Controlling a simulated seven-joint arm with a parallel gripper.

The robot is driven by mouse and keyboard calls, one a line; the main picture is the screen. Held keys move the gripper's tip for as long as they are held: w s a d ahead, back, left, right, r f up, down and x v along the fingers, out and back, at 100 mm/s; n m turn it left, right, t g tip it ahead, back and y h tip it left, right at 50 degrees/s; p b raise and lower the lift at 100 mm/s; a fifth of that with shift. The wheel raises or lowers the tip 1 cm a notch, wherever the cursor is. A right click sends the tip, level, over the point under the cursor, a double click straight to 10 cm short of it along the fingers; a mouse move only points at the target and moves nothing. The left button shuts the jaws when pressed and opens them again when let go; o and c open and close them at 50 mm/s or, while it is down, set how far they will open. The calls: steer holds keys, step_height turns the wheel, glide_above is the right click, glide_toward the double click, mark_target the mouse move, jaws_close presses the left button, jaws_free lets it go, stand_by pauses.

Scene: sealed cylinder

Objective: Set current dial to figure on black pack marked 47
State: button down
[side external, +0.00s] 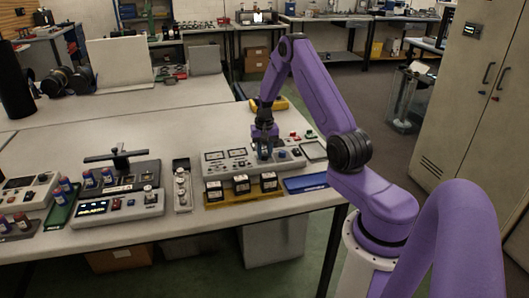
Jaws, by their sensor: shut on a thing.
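A grey console (218,167) with two dark meter displays, knobs and buttons stands near the table's front right. My gripper (264,153) points down at the console's middle right and is shut on a dial, which its fingers mostly hide. I cannot read the dial's scale or its setting. Three black packs with white labels stand in a row in front of the console: left (215,196), middle (242,189) and right (269,186). Their figures are too small to read, so I cannot tell which is marked 47.
The packs stand on a yellow tray (238,202). A blue tray (306,183) lies to their right, near the table's edge. A narrow grey rack (182,190) and a box with a lit display (118,208) stand to the left. The table (185,118) behind the console is mostly clear.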

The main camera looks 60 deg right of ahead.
mark_target(264, 154)
steer(key=m, duration=0.5)
steer(key=shift+r+m, duration=0.1)
steer(key=shift+m, duration=0.2)
stand_by(0.4)
steer(key=c, duration=0.8)
jaws_free()
steer(key=shift+c, duration=0.2)
step_height(264, 154, up, 17)
steer(key=shift+r, duration=0.2)
